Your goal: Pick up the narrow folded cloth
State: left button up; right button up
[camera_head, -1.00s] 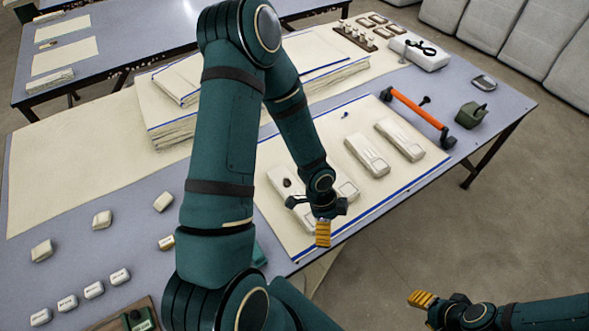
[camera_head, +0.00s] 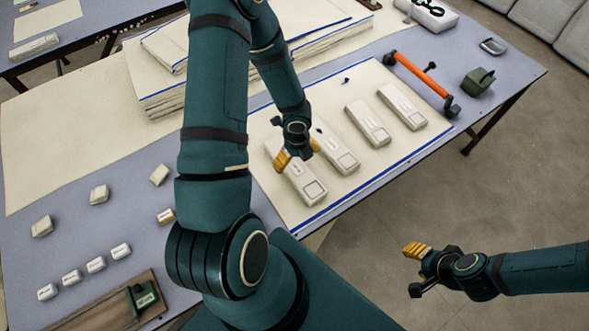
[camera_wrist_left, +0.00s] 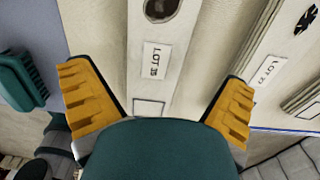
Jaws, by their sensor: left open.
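Several narrow, pale, labelled bars lie side by side on a cream sheet (camera_head: 350,88) with blue edges; whether they are folded cloth is hard to tell. My left gripper (camera_head: 298,154) is open above the leftmost bar (camera_head: 308,187) and partly hides it. In the left wrist view a bar labelled LOT (camera_wrist_left: 155,60) lies between the spread yellow fingertips, with no contact visible. A second bar (camera_head: 341,156) lies to its right, then two more (camera_head: 368,123). My right gripper (camera_head: 418,256) is off the table's front edge, empty; its finger gap is unclear.
A stack of cream cloths (camera_head: 160,93) with blue edges stands behind my left arm. An orange-handled tool (camera_head: 420,76) and a dark green object (camera_head: 478,81) are at the right. Small pale blocks (camera_head: 98,194) lie at the left. A green brush (camera_wrist_left: 20,80) shows beside the sheet.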

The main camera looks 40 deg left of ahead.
aim_at(295, 166)
pick_arm(q)
jog(key=f, duration=0.1)
jog(key=f+b, duration=0.1)
jog(key=f, duration=0.1)
jog(key=f+b, duration=0.1)
jog(key=f, duration=0.1)
jog(key=shift+s+a+f, duration=0.15)
jog(key=shift+a, duration=0.1)
jog(key=c, duration=1.2)
